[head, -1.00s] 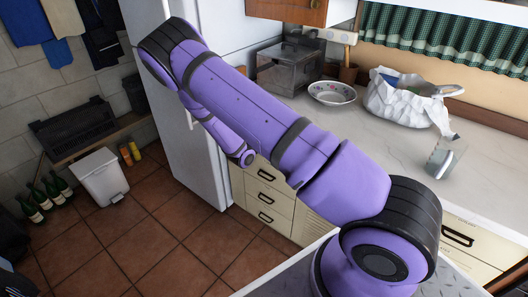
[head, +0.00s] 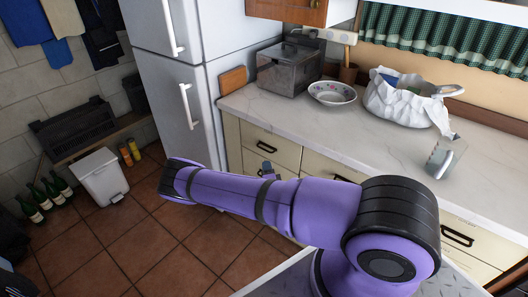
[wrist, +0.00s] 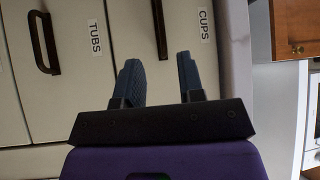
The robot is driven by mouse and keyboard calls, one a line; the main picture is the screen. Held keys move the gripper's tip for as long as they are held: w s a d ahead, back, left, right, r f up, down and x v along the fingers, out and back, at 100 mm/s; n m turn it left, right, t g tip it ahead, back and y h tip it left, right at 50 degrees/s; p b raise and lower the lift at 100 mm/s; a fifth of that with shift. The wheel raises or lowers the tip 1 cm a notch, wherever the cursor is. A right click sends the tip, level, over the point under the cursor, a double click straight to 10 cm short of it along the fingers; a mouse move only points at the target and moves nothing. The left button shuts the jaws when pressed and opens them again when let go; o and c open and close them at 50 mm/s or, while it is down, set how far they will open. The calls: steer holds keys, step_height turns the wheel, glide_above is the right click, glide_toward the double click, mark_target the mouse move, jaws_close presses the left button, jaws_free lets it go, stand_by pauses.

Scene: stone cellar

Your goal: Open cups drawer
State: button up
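The drawer labelled CUPS (wrist: 185,65) is the top one, just under the worktop, with a cream front and a dark handle (wrist: 159,28). The drawer looks shut. In the head view its front (head: 285,152) and handle (head: 265,147) show above my arm. My gripper (wrist: 159,62) is open and empty in front of this drawer, its two dark fingers apart, with the handle beyond the tips. I cannot tell how far off the handle is. In the head view only a bit of the gripper (head: 266,169) shows behind my arm.
The drawer labelled TUBS (wrist: 75,75) lies just below, with its own handle (wrist: 44,42). The worktop (head: 285,110) overhangs the drawers and bears a patterned bowl (head: 332,93) and a white bag (head: 400,105). A white fridge (head: 190,105) stands left. The tiled floor (head: 130,230) is open.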

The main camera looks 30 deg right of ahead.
steer(key=x, duration=1)
steer(key=shift+w+d, duration=0.1)
steer(key=shift+w, duration=0.05)
steer(key=shift+c, duration=0.5)
jaws_close()
